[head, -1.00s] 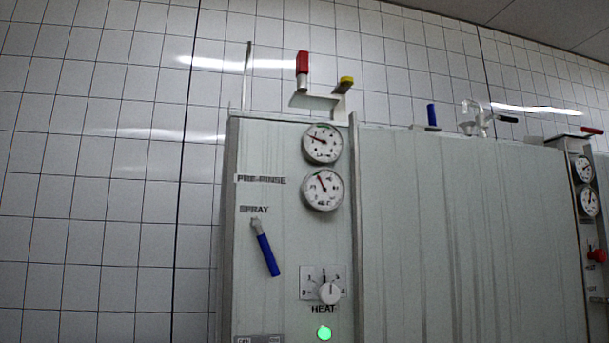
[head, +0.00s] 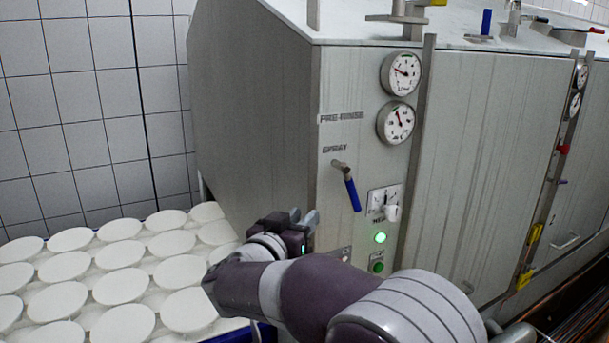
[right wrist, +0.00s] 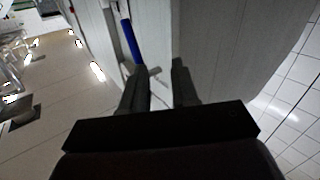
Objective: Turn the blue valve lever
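The blue valve lever (head: 350,190) hangs slanting down to the right from a metal pivot under the "SPRAY" label (head: 335,149) on the front panel of a grey cabinet. In the head view my right gripper (head: 303,220) is to the left of and a little below the lever. In the right wrist view its two fingers (right wrist: 160,80) stand apart with nothing held between them. There the blue lever (right wrist: 131,40) appears just beyond the left fingertip; I cannot tell whether they touch. My left gripper is not in view.
Many round white moulds (head: 120,289) stand at lower left. Another blue handle (head: 487,21) rises on the cabinet top.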

